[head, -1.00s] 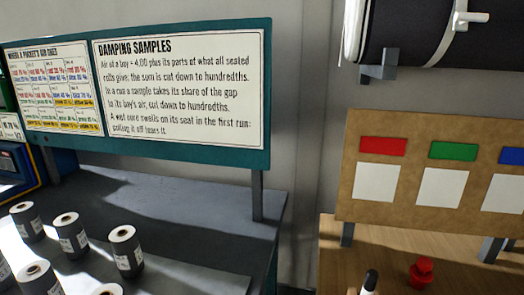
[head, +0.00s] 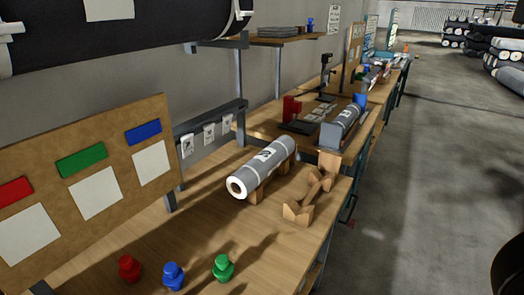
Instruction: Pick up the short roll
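A grey roll (head: 262,167) with a white label and a pale hollow end lies on wooden supports on the near bench. A second grey roll (head: 344,122) with a label lies farther back, in a grey holder with a blue block at its far end. I cannot tell for certain which is the short roll; perspective makes their lengths hard to compare. An empty wooden cradle (head: 310,194) stands right of the nearer roll. My gripper is not in view.
Red (head: 129,268), blue (head: 173,275) and green (head: 223,267) knobbed pieces stand at the bench front. A board with coloured labels (head: 85,185) stands left. A large dark roll (head: 130,40) hangs above. Open concrete floor (head: 430,170) lies right; stacked rolls (head: 500,50) are far back.

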